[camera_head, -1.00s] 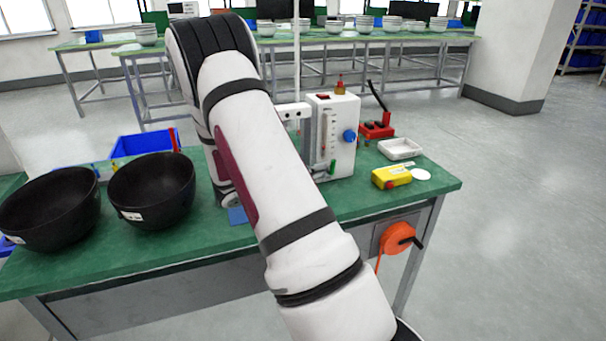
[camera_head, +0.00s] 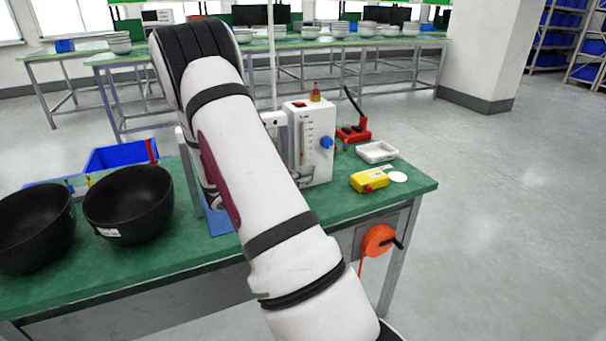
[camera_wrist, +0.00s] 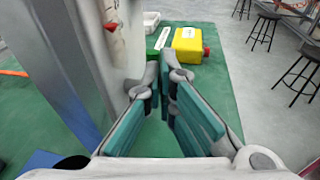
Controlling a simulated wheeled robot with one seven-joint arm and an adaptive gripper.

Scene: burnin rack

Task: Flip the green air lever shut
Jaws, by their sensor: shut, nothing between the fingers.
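The white air unit (camera_head: 312,145) stands on the green bench, with a blue knob (camera_head: 326,142) on its side and a gauge on its front. In the wrist view its white body (camera_wrist: 125,40) is at upper left. A small bright green piece (camera_wrist: 151,54), which looks like the green lever, shows beside my fingertips. I cannot tell its angle or whether I touch it. In the head view the lever cannot be made out. My gripper (camera_wrist: 167,72) is shut and empty, low by the unit's front; my arm hides most of it in the head view.
A yellow device (camera_head: 369,181) and white tray (camera_head: 377,152) lie right of the unit. A red object (camera_head: 353,133) stands behind it. Black bowls (camera_head: 128,205) and a blue bin (camera_head: 112,158) are at left. A grey post (camera_wrist: 62,60) stands close to my gripper. The bench's right front is clear.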

